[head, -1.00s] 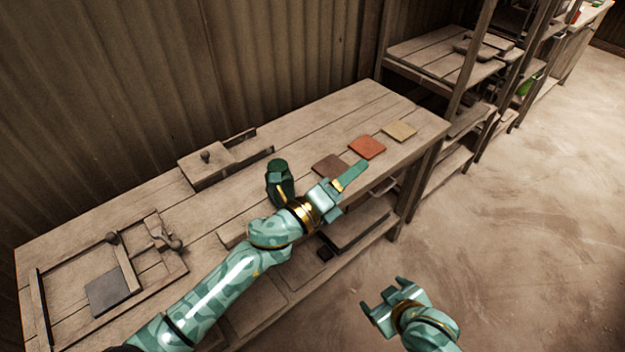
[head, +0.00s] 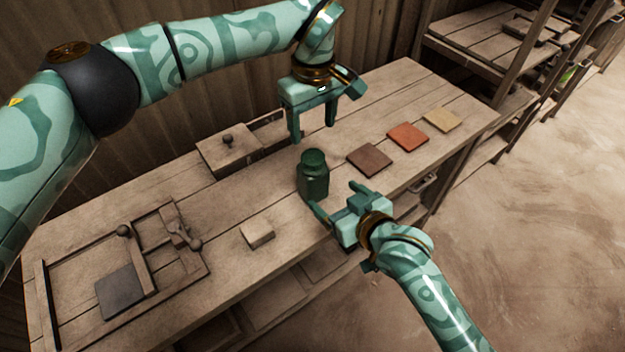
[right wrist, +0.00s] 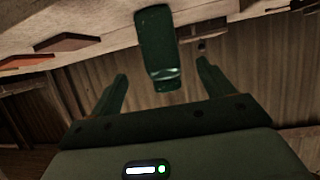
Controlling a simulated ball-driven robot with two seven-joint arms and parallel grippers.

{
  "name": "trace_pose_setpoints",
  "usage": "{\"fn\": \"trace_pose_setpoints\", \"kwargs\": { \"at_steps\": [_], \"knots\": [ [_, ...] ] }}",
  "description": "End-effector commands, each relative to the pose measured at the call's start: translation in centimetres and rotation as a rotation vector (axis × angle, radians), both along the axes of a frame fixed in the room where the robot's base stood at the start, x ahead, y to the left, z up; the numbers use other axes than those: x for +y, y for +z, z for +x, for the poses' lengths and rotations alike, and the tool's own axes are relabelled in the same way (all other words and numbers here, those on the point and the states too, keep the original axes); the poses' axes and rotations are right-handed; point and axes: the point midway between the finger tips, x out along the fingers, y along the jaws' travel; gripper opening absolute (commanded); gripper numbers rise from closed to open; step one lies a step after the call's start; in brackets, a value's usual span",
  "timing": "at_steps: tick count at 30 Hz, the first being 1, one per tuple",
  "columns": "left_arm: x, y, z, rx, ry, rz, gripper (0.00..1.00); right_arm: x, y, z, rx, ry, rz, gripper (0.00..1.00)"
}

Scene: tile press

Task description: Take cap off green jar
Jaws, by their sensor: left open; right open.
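The dark green jar (head: 314,183) stands upright on the wooden bench near its front edge, with its green cap (head: 313,158) on top. My left gripper (head: 313,138) is open, pointing down, above and behind the jar, apart from it. My right gripper (head: 335,203) is open at the bench's front edge, its fingers pointing towards the jar from the front right. In the right wrist view the jar (right wrist: 156,40) appears ahead of the two spread fingers, with nothing held. I cannot tell whether the right fingers reach around the jar.
A lidded wooden box (head: 229,152) stands behind left. A small wooden block (head: 257,234) and a wooden frame press with a grey tile (head: 120,291) are at left.

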Motion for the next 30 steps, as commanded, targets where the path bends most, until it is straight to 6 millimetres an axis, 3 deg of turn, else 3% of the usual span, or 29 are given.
{"fn": "trace_pose_setpoints", "kwargs": {
  "at_steps": [6, 12, 18, 27, 30],
  "knots": [
    [0.0, 0.0, 0.0, 0.001, 0.0, -0.002, 0.64, 2.5, -1.9, 4.2, -0.001, -0.001, -0.001, 0.81],
    [-0.1, 0.0, 0.0, 0.001, 0.0, -0.002, 0.64, 4.3, -3.4, 7.1, 0.0, 0.0, -0.001, 0.81],
    [-0.1, 0.0, 0.0, 0.0, 0.0, -0.003, 0.64, 5.0, -4.1, 8.4, 0.0, 0.0, -0.001, 0.81],
    [-0.1, 0.0, 0.0, 0.0, 0.0, -0.003, 0.64, 5.1, -4.2, 8.5, 0.0, -0.001, -0.002, 0.81],
    [-0.1, 0.0, 0.0, 0.001, 0.0, -0.003, 0.64, 5.1, -4.2, 8.5, 0.0, -0.001, -0.002, 0.53]
  ]
}}
